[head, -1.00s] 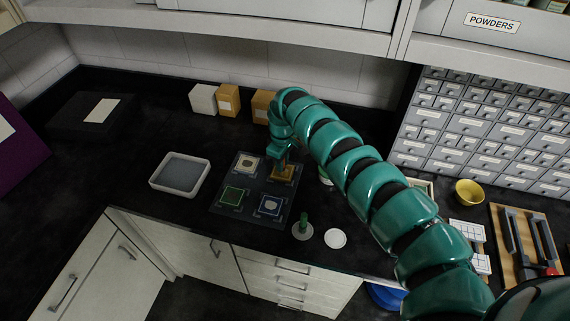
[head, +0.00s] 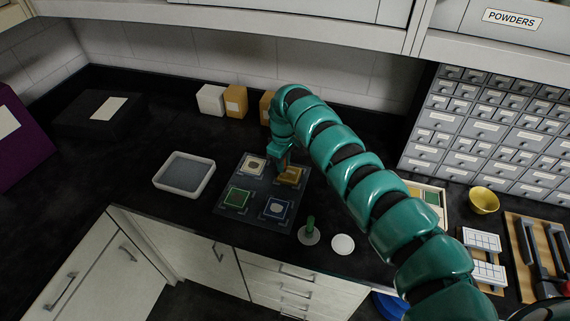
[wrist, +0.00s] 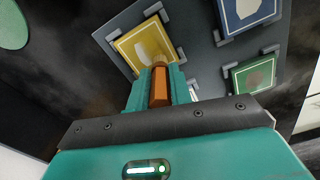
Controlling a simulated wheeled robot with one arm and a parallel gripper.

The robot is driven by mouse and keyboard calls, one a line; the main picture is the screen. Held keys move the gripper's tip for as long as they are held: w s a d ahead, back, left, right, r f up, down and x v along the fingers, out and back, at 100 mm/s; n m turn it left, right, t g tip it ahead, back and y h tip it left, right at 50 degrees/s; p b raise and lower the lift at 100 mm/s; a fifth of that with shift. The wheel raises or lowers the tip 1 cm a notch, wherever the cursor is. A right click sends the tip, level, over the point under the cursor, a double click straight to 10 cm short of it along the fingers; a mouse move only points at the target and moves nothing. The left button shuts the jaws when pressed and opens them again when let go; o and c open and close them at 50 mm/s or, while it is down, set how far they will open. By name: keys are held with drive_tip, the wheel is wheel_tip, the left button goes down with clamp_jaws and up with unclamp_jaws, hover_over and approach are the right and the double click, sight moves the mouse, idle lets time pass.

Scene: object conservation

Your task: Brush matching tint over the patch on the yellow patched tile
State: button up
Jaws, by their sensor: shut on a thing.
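The yellow patched tile (head: 291,176) lies at the far right of a dark mat (head: 256,187) on the black counter. In the wrist view the yellow tile (wrist: 146,42) sits between grey corner brackets. My gripper (head: 282,164) is over its left side in the head view. In the wrist view my gripper (wrist: 157,92) is shut on an orange-brown handled tool (wrist: 158,86), which looks like the brush. Its tip points at the tile's near edge; I cannot tell whether it touches.
The mat also holds a cream tile (head: 253,165), a green tile (head: 237,199) and a blue tile (head: 276,208). A grey tray (head: 185,176) is left.

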drive_tip(key=shift+w+d+f+b, duration=0.2)
drive_tip(key=shift+w+b, duration=0.4)
drive_tip(key=shift+b, duration=1.35)
drive_tip(key=shift+w+r+b, duration=0.2)
drive_tip(key=shift+w+b, duration=0.2)
drive_tip(key=shift+b, duration=0.45)
drive_tip(key=shift+d, duration=0.1)
drive_tip(key=shift+s+d+r+p, duration=0.1)
drive_tip(key=shift+s+d+p, duration=0.1)
drive_tip(key=shift+d+p, duration=0.4)
drive_tip(key=shift+s+d+p, duration=0.15)
drive_tip(key=shift+d+p, duration=0.3)
drive_tip(key=shift+p, duration=0.2)
drive_tip(key=shift+s+d+p, duration=0.3)
drive_tip(key=shift+d+p, duration=0.4)
drive_tip(key=shift+d, duration=0.2)
drive_tip(key=shift+f, duration=0.2)
